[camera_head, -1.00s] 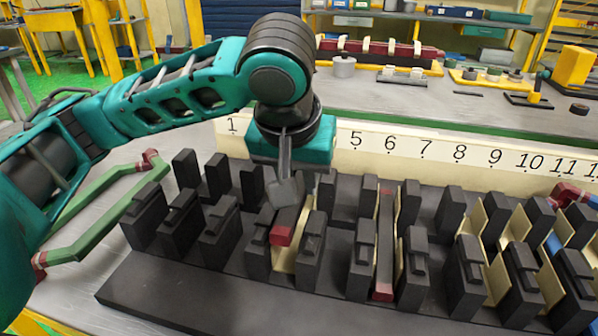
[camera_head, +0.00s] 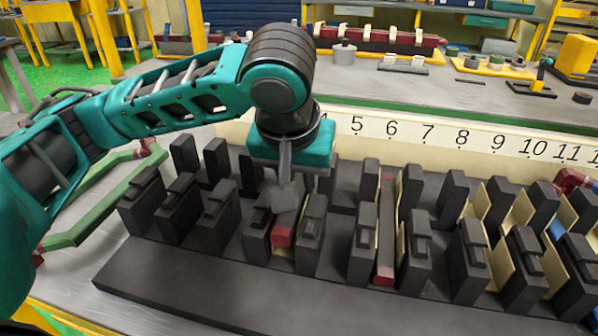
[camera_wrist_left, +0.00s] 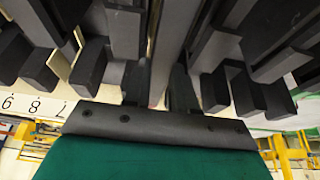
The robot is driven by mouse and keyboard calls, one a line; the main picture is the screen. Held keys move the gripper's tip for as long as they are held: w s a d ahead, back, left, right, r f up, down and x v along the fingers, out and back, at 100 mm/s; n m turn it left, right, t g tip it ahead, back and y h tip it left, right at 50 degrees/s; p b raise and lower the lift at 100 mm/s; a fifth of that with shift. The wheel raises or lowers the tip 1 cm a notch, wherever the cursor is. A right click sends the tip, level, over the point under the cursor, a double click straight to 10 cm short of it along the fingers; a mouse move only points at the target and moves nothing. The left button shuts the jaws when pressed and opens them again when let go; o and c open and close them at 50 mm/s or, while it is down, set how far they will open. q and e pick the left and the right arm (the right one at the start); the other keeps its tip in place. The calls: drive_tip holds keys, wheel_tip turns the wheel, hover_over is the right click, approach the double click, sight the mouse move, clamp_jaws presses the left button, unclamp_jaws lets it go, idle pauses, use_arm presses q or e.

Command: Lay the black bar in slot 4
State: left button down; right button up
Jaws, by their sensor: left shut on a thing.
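The black bar has a red near end (camera_head: 282,238) that shows between two dark teeth of the stator block (camera_head: 200,295). It also shows in the left wrist view (camera_wrist_left: 171,45), running lengthwise between teeth. My left gripper (camera_head: 285,195) is over the bar from above, with its fingers shut on it, one on each side. The bar lies low between the teeth, in line with the hidden place just left of number 5 on the label strip (camera_head: 460,138). Whether it touches the slot floor cannot be seen. My right gripper is out of view.
A second bar with red ends (camera_head: 386,230) lies in a slot to the right. Pale liners (camera_head: 510,255) line several slots further right. A green bent coil (camera_head: 95,205) lies left of the block. A bench with tools stands behind.

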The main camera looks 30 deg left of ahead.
use_arm(q)
drive_tip(key=shift+f, duration=0.65)
drive_tip(key=shift+f+b, duration=0.25)
drive_tip(key=shift+b, duration=0.05)
drive_tip(key=c, duration=0.8)
unclamp_jaws()
drive_tip(key=shift+r, duration=0.15)
drive_tip(key=shift+r+p, duration=0.7)
drive_tip(key=shift+p, duration=0.55)
